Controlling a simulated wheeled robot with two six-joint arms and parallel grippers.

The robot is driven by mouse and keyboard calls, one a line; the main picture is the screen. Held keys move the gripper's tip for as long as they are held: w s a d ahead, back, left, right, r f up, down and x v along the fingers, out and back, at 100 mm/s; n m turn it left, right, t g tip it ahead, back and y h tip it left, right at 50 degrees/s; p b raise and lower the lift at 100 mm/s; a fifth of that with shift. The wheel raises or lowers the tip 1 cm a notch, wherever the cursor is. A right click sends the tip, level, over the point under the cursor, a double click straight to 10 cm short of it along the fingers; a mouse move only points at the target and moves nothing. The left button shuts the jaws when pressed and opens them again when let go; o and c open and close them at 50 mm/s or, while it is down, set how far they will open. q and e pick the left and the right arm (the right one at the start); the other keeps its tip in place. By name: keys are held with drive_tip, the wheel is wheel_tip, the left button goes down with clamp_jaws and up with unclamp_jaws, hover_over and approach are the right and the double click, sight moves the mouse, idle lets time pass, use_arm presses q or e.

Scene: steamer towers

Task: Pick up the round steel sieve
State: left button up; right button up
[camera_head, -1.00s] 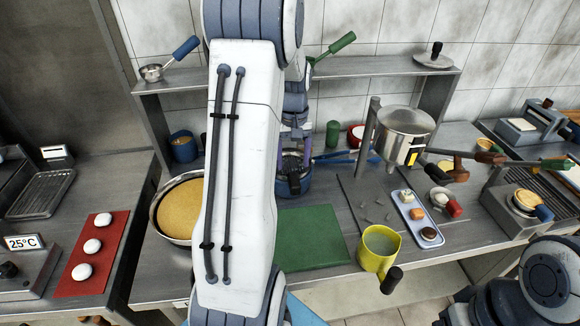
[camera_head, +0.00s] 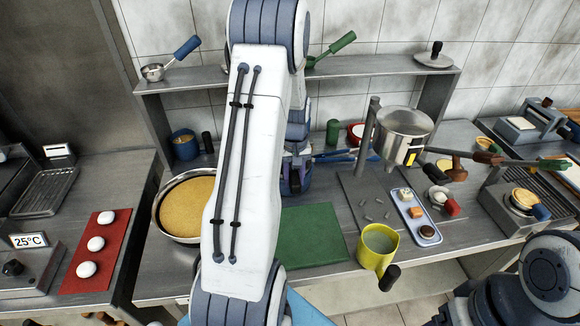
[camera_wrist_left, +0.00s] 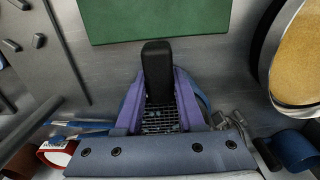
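My left gripper (camera_head: 297,182) points down behind the green board, apart from this vessel. In the left wrist view its purple fingers (camera_wrist_left: 158,90) are spread either side of a black handle (camera_wrist_left: 157,62), above a dark mesh; contact cannot be told. My right gripper is out of view.
The green board (camera_head: 312,237) lies bare in front of the left gripper. A yellow jug (camera_head: 378,250), a pale tray with small items (camera_head: 425,232) and a steel pot (camera_head: 402,125) stand to the right. A red mat (camera_head: 99,245) with white rounds lies left.

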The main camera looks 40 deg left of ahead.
use_arm(q)
clamp_jaws()
drive_tip(key=shift+r, duration=0.1)
drive_tip(key=shift+w+r, duration=0.1)
drive_tip(key=shift+r, duration=0.3)
drive_tip(key=r, duration=0.2)
drive_tip(key=r+b, duration=0.1)
drive_tip(key=shift+d+r, duration=0.35)
drive_tip(key=s+d+r+b, duration=0.1)
drive_tip(key=s+d+r, duration=0.2)
drive_tip(key=d+r, duration=0.3)
drive_tip(key=d, duration=0.4)
drive_tip(key=shift+d+r+b, duration=0.25)
drive_tip(key=shift+d+b, duration=0.05)
drive_tip(key=shift+b, duration=0.1)
idle(0.4)
